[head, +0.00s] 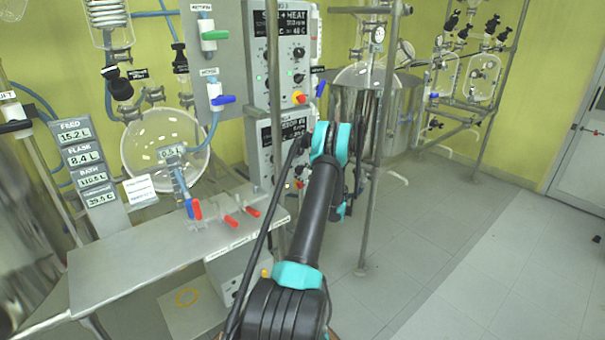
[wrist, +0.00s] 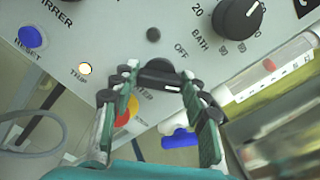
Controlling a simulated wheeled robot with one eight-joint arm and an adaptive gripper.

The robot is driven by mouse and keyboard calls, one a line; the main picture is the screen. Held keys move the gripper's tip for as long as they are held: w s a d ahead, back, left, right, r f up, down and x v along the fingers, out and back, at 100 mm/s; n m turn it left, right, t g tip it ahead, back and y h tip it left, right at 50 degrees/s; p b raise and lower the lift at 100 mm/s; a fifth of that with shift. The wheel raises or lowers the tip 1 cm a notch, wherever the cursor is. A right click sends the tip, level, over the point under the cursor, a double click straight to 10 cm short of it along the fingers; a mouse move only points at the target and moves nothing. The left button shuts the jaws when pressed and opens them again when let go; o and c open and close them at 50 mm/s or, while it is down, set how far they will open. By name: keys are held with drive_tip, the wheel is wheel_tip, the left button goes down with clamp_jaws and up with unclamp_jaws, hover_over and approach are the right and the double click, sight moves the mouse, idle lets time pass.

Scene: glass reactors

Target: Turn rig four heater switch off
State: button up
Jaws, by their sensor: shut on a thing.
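In the wrist view, my gripper (wrist: 158,76) is shut on the black heater switch (wrist: 157,71), with one finger on each side of it. The switch is a dark knob with a small white mark at its lower right. The word OFF is printed above and to its right, and a partly covered label lies below it. In the head view, my arm reaches to the lower grey control box (head: 265,150). My gripper and the switch are hidden there behind the arm. The rig number cannot be read.
The panel (wrist: 110,25) also has a large BATH knob (wrist: 239,17), a blue RESET button (wrist: 30,37), a pale TRIP lamp (wrist: 85,69) and a red-yellow stop button (wrist: 125,112). A vertical steel post (head: 375,140) stands right of my arm. Floor is clear at right.

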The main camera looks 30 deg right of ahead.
drive_tip(key=n, duration=0.5)
drive_tip(key=shift+f, duration=0.1)
drive_tip(key=n, duration=0.5)
drive_tip(key=shift+a+f, duration=0.1)
drive_tip(key=shift+n, duration=0.5)
drive_tip(key=o, duration=1.2)
drive_tip(key=shift+c, duration=0.2)
drive_tip(key=s, duration=1.2)
drive_tip(key=shift+d, duration=0.45)
